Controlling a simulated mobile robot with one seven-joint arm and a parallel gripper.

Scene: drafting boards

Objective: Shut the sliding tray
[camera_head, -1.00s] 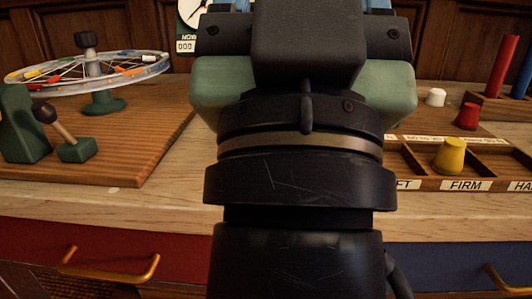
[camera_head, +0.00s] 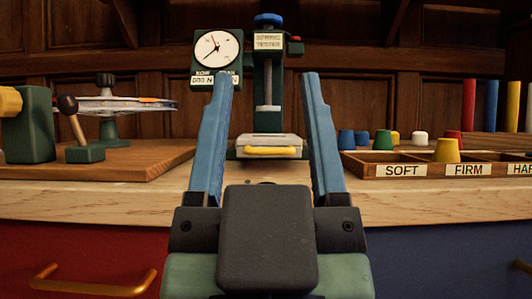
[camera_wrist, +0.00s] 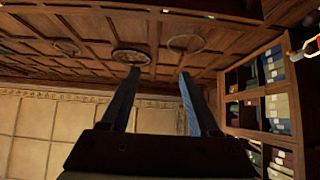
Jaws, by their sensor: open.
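The sliding tray (camera_head: 266,142) is pale grey with a yellow handle (camera_head: 270,151) on its front. It sits low at the base of a dark green testing machine (camera_head: 267,100) with a blue knob on top and a dial gauge at its left. How far the tray stands out is hard to tell from this low, head-on view. My gripper (camera_head: 266,82), with two blue fingers, is open and empty. In the head view its fingers stand upright on either side of the machine, nearer to me than the tray. The wrist view shows only the fingers against wall panels and shelves.
A wooden compartment box (camera_head: 428,170) labelled SOFT and FIRM stands to the right, with coloured cups in and around it. A wooden board (camera_head: 110,166) with a green lever device and a wheel stands to the left. The bench front edge is clear between them.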

